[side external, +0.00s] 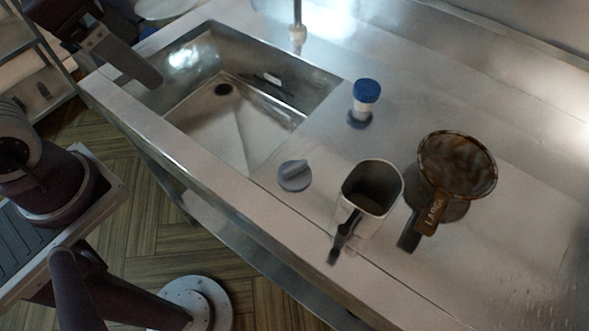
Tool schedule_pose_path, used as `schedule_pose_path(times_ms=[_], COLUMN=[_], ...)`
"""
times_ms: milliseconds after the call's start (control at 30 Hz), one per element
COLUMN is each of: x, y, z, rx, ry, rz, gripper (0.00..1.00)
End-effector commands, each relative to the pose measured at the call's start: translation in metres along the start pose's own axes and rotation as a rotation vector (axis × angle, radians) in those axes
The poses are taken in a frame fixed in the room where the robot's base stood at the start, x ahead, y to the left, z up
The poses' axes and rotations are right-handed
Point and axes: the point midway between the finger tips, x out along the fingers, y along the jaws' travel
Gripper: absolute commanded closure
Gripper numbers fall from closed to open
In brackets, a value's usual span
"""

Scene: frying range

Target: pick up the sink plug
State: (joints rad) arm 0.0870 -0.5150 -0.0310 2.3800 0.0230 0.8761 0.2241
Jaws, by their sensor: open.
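The sink plug (294,175) appears to be the grey round disc with a raised bar grip. It lies flat on the steel counter, right of the sink basin and near the counter's front edge. My gripper (148,58) is at the upper left, over the left end of the sink, well apart from the plug. It is open, with nothing seen between its fingers; it is partly cut off by the frame's edge.
The sink basin (246,145) with its dark drain lies between my gripper and the plug. A blue-capped jar (366,97) stands behind the plug. A metal jug (371,188) and a brown-rimmed pan or strainer (457,165) stand to its right. A tap (298,30) rises behind the basin.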

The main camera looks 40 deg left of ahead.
Motion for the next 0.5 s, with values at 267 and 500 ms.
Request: schedule_pose_path(times_ms=[267,500], x=[0.116,0.184], y=[0.093,0.157], z=[-0.091,-0.091], rx=[1.088,1.527], ry=[-0.182,-0.200], rz=[0.240,0.391], gripper=[0.17,0.17])
